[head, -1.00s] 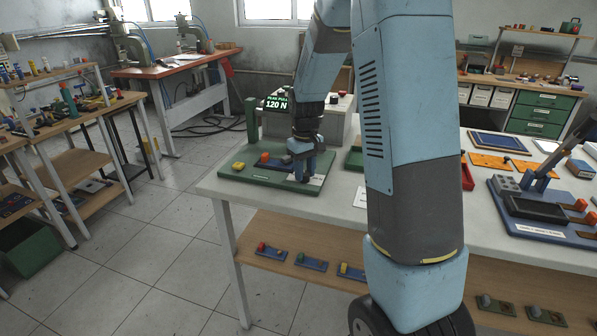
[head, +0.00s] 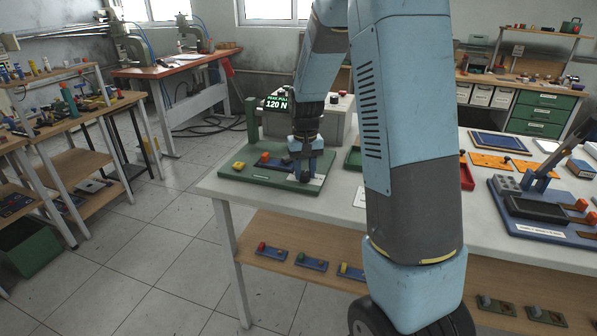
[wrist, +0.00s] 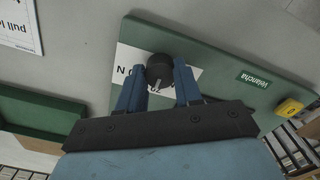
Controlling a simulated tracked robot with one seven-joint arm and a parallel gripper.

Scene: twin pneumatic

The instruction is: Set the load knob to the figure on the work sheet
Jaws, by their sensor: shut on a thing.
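The load knob (wrist: 160,71) is a round black knob with a pale pointer mark, seen in the wrist view. It stands on a white scale label (wrist: 130,58) on a green base plate; most of the label's figures are hidden. My gripper (wrist: 160,84) is shut on the knob, one blue finger on each side. In the head view my gripper (head: 305,172) is over the right part of the green base plate (head: 240,173) and hides the knob. A display (head: 278,102) behind reads "PEAK PULL 120 N". A white printed sheet (wrist: 18,25) shows in part in the wrist view, its text upside down.
A yellow part (head: 238,166) and an orange part (head: 264,157) sit on the plate left of my gripper. A green tray (head: 353,158) stands to the right. A blue fixture (head: 540,212) lies farther right on the table.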

